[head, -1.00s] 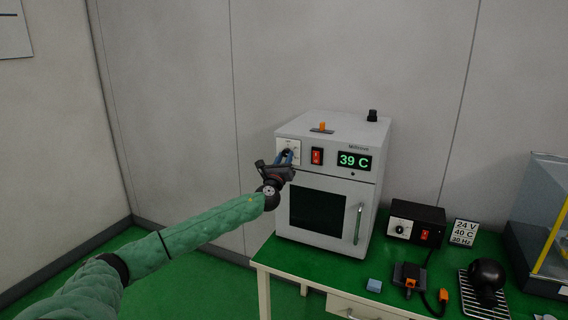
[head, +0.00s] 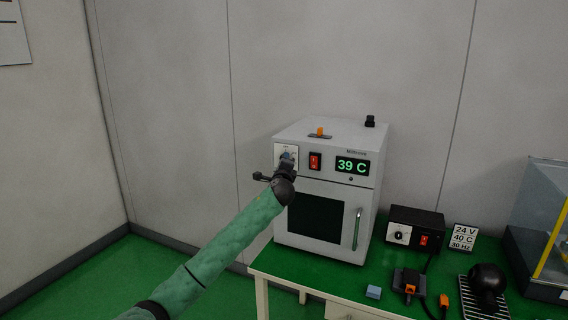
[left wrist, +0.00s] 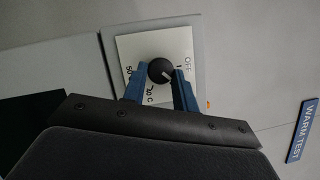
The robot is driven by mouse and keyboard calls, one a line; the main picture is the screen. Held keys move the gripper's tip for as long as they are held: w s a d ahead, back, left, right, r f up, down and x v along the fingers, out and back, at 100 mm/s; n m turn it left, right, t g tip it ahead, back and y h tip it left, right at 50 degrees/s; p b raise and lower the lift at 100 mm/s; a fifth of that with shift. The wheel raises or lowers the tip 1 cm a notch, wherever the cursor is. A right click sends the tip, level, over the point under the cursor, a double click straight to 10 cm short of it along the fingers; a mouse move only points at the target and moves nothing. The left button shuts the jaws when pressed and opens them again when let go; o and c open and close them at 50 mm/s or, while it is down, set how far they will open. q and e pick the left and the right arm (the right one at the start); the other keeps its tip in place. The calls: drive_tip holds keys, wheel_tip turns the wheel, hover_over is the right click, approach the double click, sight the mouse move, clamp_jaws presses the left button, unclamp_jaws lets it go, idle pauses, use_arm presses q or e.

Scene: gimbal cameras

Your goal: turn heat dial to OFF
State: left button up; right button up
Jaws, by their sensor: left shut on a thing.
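The heat dial (left wrist: 161,71) is a round black knob with a pale pointer line on a white scale plate (left wrist: 150,45) marked OFF and with numbers in C. The plate is on the upper left front of the white oven (head: 330,185), whose display (head: 352,166) reads 39 C. My left gripper (left wrist: 160,84) is shut on the dial, its blue fingers on either side of the knob; the left gripper (head: 287,160) hides most of the dial in the head view. The pointer aims down and right in the left wrist view, away from the OFF mark. My right gripper is not in view.
A red switch (head: 315,161) sits right of the dial plate. A black supply box (head: 416,229), a sign (head: 464,238) and a black round object (head: 487,281) stand on the green bench to the right. The wall is behind the oven.

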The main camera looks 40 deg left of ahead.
use_arm(q)
drive_tip(key=shift+r+n+g+h+p, duration=0.15)
drive_tip(key=shift+n+g+h+p, duration=0.25)
drive_tip(key=shift+n, duration=1)
drive_tip(key=shift+r+n+g+h+p, duration=0.1)
drive_tip(key=shift+n+g+h+p, duration=0.3)
drive_tip(key=shift+n, duration=1)
drive_tip(key=shift+r+n+g+h+p, duration=0.2)
drive_tip(key=shift+n+g+p, duration=0.4)
drive_tip(key=shift+n, duration=0.8)
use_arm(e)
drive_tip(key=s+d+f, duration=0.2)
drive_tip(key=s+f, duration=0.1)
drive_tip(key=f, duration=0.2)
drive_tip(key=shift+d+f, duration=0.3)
use_arm(q)
drive_tip(key=shift+f, duration=0.1)
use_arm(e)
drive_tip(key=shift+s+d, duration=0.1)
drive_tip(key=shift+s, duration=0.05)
use_arm(q)
drive_tip(key=o, duration=1)
drive_tip(key=shift+a, duration=0.1)
drive_tip(key=shift+c, duration=0.2)
drive_tip(key=shift+s, duration=0.1)
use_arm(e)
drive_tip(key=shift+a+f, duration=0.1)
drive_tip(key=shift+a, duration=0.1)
